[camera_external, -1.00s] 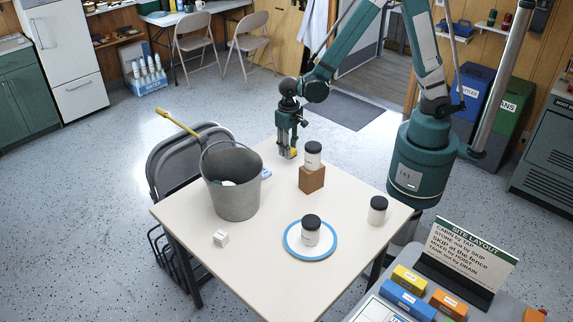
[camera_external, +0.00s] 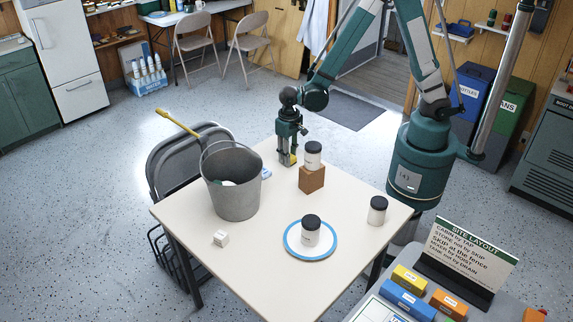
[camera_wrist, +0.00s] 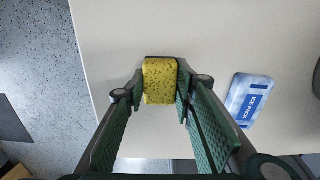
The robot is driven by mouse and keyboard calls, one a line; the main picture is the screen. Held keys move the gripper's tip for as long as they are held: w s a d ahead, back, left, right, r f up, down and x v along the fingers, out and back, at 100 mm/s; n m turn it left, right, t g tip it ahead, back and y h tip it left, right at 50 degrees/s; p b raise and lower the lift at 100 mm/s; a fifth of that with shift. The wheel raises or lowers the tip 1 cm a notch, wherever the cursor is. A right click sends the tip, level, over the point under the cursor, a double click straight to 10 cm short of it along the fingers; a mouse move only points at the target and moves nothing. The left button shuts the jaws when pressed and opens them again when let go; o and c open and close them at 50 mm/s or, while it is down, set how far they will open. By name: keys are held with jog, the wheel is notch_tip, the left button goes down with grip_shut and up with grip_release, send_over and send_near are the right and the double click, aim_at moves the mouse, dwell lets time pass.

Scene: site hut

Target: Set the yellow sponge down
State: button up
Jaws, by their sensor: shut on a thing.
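The yellow sponge (camera_wrist: 160,82) with dark specks is between the two fingers of my gripper (camera_wrist: 160,88) in the wrist view. In the external view my gripper (camera_external: 287,158) is low at the far edge of the table (camera_external: 265,250), with a bit of the yellow sponge (camera_external: 293,159) showing at its fingertips. The fingers are shut on the sponge. The sponge is at or just above the tabletop; I cannot tell whether it touches.
An ice pack (camera_wrist: 249,99) lies right of the sponge in the wrist view. A grey bucket (camera_external: 235,195) stands left of my gripper. A brown block (camera_external: 312,179) bearing a jar (camera_external: 313,155) is close on the right. A blue-rimmed plate (camera_external: 290,248) holds another jar.

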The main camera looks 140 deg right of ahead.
jog(key=o, duration=0.7)
jog(key=shift+o, duration=0.2)
jog(key=shift+r, duration=0.15)
notch_tip(320, 180, up, 12)
jog(key=p, duration=0.3)
dwell(0.5)
